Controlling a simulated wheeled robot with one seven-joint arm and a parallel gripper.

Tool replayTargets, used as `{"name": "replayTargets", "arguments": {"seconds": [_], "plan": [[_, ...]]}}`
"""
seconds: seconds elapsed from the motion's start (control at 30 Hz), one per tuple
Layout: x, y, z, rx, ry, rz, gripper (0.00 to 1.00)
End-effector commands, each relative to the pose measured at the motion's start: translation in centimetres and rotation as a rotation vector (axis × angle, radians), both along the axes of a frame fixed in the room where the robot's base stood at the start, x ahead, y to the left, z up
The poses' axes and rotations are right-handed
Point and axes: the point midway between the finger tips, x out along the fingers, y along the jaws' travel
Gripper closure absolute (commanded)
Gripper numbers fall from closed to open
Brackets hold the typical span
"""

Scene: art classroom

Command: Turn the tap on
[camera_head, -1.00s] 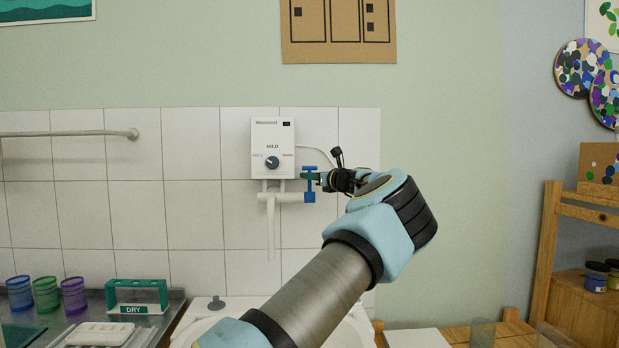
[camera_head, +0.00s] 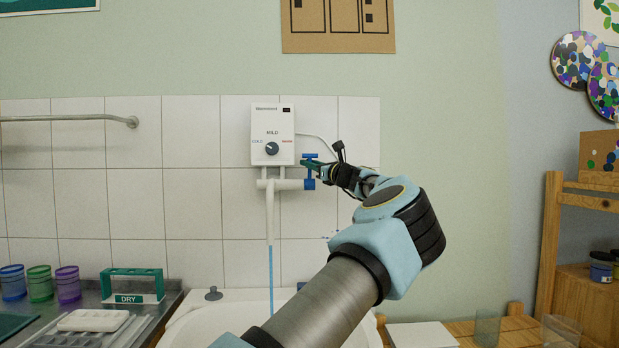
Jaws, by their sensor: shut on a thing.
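A white water heater (camera_head: 286,120) with a dark dial is fixed to the tiled wall. Below it runs a white pipe with a blue tap handle (camera_head: 310,156) at its right end. A white spout (camera_head: 270,210) hangs down from the pipe, and a thin blue stream of water (camera_head: 271,280) runs from it. My gripper (camera_head: 311,164) comes in from the right and is shut on the tap handle. Its fingers hide part of the handle.
A white sink (camera_head: 215,315) lies under the spout, partly hidden by my arm. A wooden shelf (camera_head: 548,245) stands at the right.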

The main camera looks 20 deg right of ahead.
Motion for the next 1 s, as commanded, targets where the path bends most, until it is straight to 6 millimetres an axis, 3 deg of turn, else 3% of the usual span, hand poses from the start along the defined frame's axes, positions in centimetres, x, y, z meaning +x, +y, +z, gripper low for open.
{"name": "replayTargets", "arguments": {"seconds": [0.03, 0.63, 0.67, 0.7, 0.9, 1.0], "plan": [[-0.18, -0.03, -0.75, -0.002, -0.022, -0.001, 1.0], [-0.7, 0.07, -0.15, -0.018, -0.096, -0.001, 1.0], [-0.7, 0.07, -0.15, -0.018, -0.096, -0.001, 0.81], [-0.7, 0.07, -0.15, -0.018, -0.096, -0.001, 0.76], [-0.69, 0.09, -0.16, -0.018, -0.096, -0.001, 0.55], [-0.68, 0.1, -0.16, -0.018, -0.096, -0.001, 0.55]]}}
